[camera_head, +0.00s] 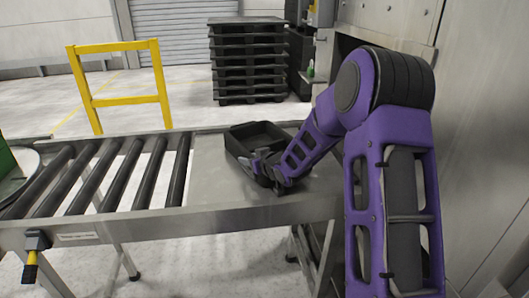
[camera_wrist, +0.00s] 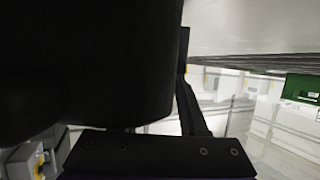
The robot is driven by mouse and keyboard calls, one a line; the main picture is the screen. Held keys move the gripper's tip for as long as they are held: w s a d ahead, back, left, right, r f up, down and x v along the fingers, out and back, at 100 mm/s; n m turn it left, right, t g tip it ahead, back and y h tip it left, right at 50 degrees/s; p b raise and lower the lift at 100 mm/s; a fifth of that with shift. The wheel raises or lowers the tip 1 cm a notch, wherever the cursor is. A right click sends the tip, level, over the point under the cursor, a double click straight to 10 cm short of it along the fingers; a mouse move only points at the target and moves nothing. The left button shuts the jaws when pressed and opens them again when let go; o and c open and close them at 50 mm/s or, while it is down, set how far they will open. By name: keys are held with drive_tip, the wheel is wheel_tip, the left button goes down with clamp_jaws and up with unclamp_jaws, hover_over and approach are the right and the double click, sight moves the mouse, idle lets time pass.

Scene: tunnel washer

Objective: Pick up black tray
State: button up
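The black tray (camera_head: 262,133) is a shallow open box on the flat metal plate at the right end of the roller conveyor. My gripper (camera_head: 262,168) is at the tray's near side, overlapping its near wall in the head view. In the wrist view, a large dark shape that looks like the tray (camera_wrist: 85,60) fills the left, close to the camera. A dark finger (camera_wrist: 190,105) shows beside it. The other finger and any contact are hidden, so I cannot tell whether the gripper is closed on the wall.
The roller conveyor (camera_head: 92,178) runs left from the metal plate (camera_head: 208,172). A yellow rail (camera_head: 122,103) stands behind it. Stacked black pallets (camera_head: 248,62) stand farther back. A grey machine wall (camera_head: 490,130) is close on the right. Floor behind the conveyor is mostly clear.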

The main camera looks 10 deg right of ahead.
clamp_jaws()
